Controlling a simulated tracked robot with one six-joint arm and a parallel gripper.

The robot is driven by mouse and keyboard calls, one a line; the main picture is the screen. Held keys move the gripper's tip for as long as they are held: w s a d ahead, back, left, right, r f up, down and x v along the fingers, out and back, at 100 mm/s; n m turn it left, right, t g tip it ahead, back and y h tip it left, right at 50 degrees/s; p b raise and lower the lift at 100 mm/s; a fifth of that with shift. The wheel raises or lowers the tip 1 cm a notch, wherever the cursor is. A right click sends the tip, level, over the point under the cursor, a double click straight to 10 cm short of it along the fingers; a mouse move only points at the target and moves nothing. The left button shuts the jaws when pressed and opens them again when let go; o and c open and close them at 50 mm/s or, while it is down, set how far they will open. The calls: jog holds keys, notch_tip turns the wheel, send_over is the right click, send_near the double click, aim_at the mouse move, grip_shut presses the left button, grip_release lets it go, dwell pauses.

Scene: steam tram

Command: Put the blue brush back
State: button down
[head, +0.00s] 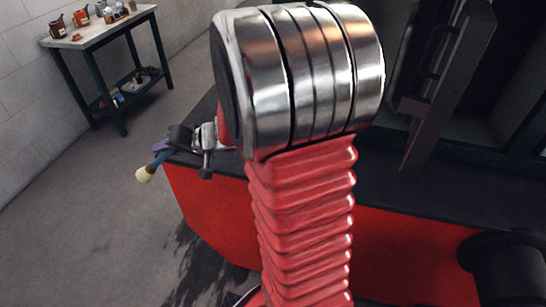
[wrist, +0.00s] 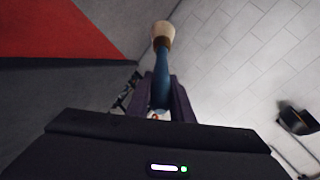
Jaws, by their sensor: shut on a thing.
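The blue brush (head: 158,160) has a blue handle and a pale, cream-coloured bristle end. My gripper (head: 167,149) is shut on its handle, and the bristle end points down and left, out past the corner of the red tram body. In the wrist view the brush (wrist: 161,84) stands between the dark purple fingers of my gripper (wrist: 163,92), bristles away from the camera. The brush touches nothing else that I can see.
The red tram body (head: 205,215) with a dark top edge lies under my arm. A table (head: 102,31) with mugs and small items stands at the back left, with things on its lower shelf (head: 108,102). The floor (head: 90,190) between them is clear. My arm hides the middle.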

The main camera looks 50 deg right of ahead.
jog(key=s+d+r+n+g+h, duration=0.1)
jog(key=s+d+r, duration=0.3)
jog(key=d, duration=0.4)
jog(key=s+d+r+n+g+h, duration=0.1)
jog(key=s+d+r+g+h, duration=0.2)
jog(key=s+d, duration=0.3)
jog(key=s+d+r+n+g+h, duration=0.1)
jog(key=s+d+r, duration=0.4)
jog(key=d, duration=0.7)
jog(key=shift+s+d+r+n+g+h, duration=0.3)
jog(key=shift+n+g+h, duration=0.1)
jog(key=shift+g+h, duration=0.1)
notch_tip(320, 180, down, 6)
jog(key=shift+f, duration=0.2)
jog(key=shift+a, duration=0.1)
jog(key=shift+f, duration=1.85)
